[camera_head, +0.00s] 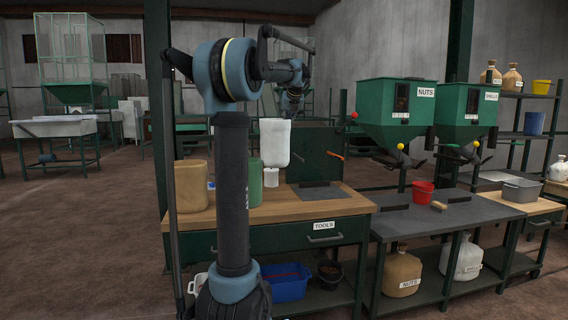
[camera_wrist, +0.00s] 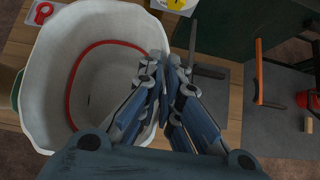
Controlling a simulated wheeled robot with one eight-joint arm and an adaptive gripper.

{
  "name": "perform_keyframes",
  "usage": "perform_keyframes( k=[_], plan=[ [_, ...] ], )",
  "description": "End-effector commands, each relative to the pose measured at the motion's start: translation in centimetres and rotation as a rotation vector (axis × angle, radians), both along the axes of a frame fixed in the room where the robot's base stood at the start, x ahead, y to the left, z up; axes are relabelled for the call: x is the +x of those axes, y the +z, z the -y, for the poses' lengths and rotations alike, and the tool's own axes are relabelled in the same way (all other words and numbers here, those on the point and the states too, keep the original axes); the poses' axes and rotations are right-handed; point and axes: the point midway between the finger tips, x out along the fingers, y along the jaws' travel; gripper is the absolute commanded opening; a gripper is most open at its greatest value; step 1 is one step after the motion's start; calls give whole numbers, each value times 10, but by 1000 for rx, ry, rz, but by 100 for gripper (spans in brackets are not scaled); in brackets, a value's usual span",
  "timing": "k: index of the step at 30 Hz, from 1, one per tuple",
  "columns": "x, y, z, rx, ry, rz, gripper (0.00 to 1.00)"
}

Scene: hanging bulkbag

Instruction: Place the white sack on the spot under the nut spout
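The white sack (camera_head: 274,142) hangs upright in the air over the wooden tools bench in the head view. In the wrist view the open-topped sack (camera_wrist: 110,85) fills the left side, with a red line inside; it looks empty. My gripper (camera_wrist: 165,85) is shut on its right rim; in the head view my gripper (camera_head: 291,110) is small and partly hidden. The nut spout (camera_head: 393,158), with a yellow ball by it, is under the green hopper labelled NUTS (camera_head: 390,100). The grey bench top (camera_head: 400,226) below it is to the right of the sack.
A red bucket (camera_head: 423,192) and a small wooden-coloured piece (camera_head: 439,206) are on the grey bench. A tan container (camera_head: 191,186) and a green cylinder (camera_head: 256,182) are on the tools bench (camera_head: 300,209). A dark upright panel (camera_head: 305,169) stands behind it. A second hopper (camera_head: 466,106) is farther right.

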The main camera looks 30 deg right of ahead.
Motion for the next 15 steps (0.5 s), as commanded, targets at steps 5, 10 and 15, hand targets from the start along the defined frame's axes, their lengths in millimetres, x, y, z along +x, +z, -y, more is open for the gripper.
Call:
perform_keyframes(
  k=[5, 10, 15],
  plan=[
    [0, -40, 0, 0, 0, 0, 0],
    [0, -77, 0, 0, 0, 0, 0],
    [0, -112, 0, 0, 0, 0, 0]
  ],
)
